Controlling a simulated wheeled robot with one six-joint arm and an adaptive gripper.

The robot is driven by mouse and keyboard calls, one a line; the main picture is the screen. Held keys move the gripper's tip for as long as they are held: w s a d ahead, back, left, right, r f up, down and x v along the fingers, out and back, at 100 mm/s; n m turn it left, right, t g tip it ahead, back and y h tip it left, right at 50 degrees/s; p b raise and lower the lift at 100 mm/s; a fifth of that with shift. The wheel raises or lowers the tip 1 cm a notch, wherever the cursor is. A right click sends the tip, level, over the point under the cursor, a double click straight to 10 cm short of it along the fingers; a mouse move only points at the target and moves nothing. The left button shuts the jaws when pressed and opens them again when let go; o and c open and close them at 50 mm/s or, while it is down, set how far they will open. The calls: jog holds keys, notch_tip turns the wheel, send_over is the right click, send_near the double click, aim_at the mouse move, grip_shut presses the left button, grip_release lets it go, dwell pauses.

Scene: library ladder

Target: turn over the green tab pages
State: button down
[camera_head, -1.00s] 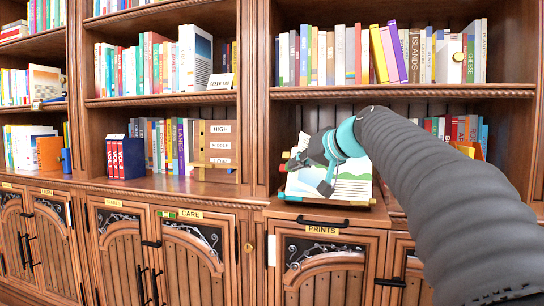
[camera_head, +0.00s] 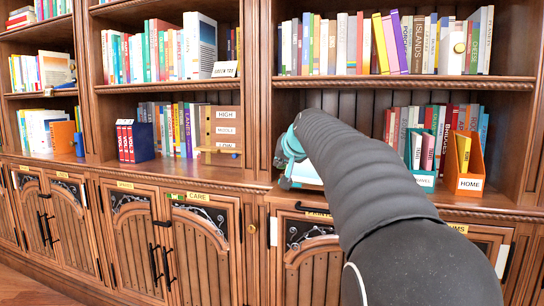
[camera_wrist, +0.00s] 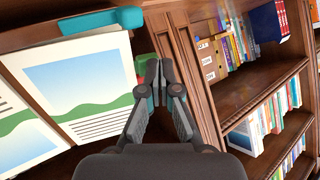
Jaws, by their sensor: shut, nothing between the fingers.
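In the wrist view, a large page (camera_wrist: 85,75) with a blue and green landscape print and text lines lies tilted at the left. A second similar page (camera_wrist: 22,130) lies beside it at the lower left. A teal tab (camera_wrist: 100,20) shows along the page's top edge. My gripper (camera_wrist: 157,78) is shut and empty, just right of the page's edge. A strip of green shows beside the fingertips; I cannot tell whether they touch it.
A wooden pillar stands close to the right of my gripper in the wrist view. In the head view, an orange holder (camera_head: 464,160) stands at the right of the shelf. Cabinet doors lie below.

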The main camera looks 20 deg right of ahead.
jog(key=shift+d+x, duration=0.15)
jog(key=shift+x, duration=0.55)
jog(key=shift+d+x, duration=0.2)
jog(key=shift+x, duration=0.55)
jog(key=shift+f, duration=0.15)
